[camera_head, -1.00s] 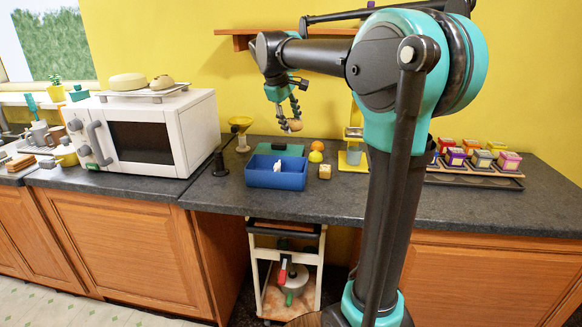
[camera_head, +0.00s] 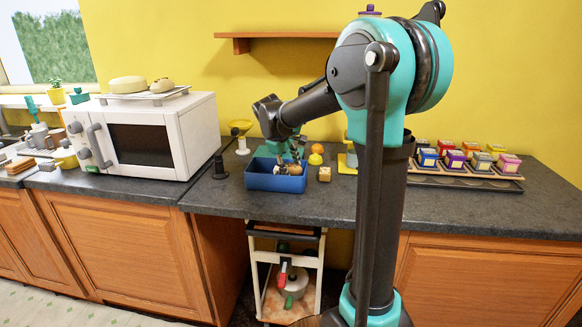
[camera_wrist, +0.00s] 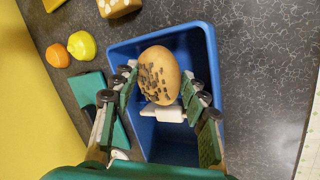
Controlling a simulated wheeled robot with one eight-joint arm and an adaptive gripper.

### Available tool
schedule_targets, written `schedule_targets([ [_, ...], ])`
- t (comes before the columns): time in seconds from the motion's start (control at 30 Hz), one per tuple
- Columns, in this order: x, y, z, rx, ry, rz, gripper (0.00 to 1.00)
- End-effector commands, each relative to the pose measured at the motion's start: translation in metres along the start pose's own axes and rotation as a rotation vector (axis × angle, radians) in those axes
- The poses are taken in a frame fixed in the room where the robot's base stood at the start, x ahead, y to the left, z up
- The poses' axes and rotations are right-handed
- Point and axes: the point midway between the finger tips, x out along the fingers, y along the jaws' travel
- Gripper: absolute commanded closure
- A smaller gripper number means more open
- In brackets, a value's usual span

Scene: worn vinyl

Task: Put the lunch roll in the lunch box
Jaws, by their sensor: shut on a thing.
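The lunch roll (camera_wrist: 158,75) is a round tan roll with dark flecks on top. In the wrist view my gripper (camera_wrist: 158,85) is shut on it, one finger on each side. The blue lunch box (camera_wrist: 205,50) lies beneath the roll in that view. In the head view the lunch box (camera_head: 262,182) sits on the dark counter, and my gripper (camera_head: 290,168) is low at its opening, near the right side. A white object (camera_wrist: 165,113) shows in the box beside the roll. Whether the roll touches the box floor cannot be told.
A green lid-like panel (camera_wrist: 92,92) lies beside the box. An orange (camera_wrist: 57,55), a yellow lemon-like fruit (camera_wrist: 82,45) and a small tan block (camera_head: 325,174) are close by. The microwave (camera_head: 150,135) stands left. A tray of colourful boxes (camera_head: 465,180) is right.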

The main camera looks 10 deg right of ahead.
Motion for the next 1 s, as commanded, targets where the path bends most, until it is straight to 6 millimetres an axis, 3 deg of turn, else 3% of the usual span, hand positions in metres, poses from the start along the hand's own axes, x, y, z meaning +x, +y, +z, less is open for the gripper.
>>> schedule_targets([
  [0.77,0.011,-0.005,0.000,0.000,0.000,0.000,0.84],
  [0.8,0.011,-0.005,0.000,0.000,0.000,0.000,0.52],
  [0.87,0.011,-0.005,0.000,0.000,0.000,0.000,0.47],
  [1.0,0.011,-0.005,0.000,0.000,0.000,0.000,0.47],
])
